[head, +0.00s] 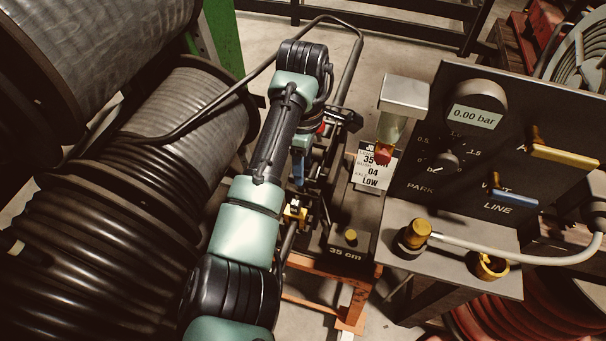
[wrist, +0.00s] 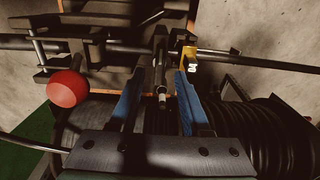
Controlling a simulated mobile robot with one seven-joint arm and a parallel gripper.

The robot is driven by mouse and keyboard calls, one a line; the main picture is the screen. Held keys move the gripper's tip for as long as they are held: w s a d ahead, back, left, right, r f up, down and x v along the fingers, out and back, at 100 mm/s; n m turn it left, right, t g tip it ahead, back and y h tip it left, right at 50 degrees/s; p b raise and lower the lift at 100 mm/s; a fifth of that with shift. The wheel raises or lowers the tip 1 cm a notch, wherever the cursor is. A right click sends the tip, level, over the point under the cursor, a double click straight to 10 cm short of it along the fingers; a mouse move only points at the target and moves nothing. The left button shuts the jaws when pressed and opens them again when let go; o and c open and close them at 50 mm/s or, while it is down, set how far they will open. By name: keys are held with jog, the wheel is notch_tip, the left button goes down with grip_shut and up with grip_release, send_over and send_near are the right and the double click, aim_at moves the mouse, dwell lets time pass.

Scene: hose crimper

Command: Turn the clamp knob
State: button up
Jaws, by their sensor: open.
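My gripper (wrist: 160,82) is open in the wrist view, its two blue fingers on either side of a dark rod with a pale end (wrist: 162,93). I cannot tell whether either finger touches the rod, or whether it belongs to the clamp knob. A red ball handle (wrist: 67,88) is left of the fingers. In the head view my gripper (head: 298,170) is partly hidden by my arm, over the dark bench fixture. No part is clearly labelled as the clamp knob.
A control panel (head: 418,120) reading 0.00 bar stands at right, with a selector dial (head: 445,162), yellow lever (head: 565,154) and blue lever (head: 515,197). A block marked 35 cm (head: 345,252) carries a brass knob (head: 350,236). Hose reels (head: 185,110) crowd the left.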

jog(key=shift+f, duration=1.65)
grip_shut()
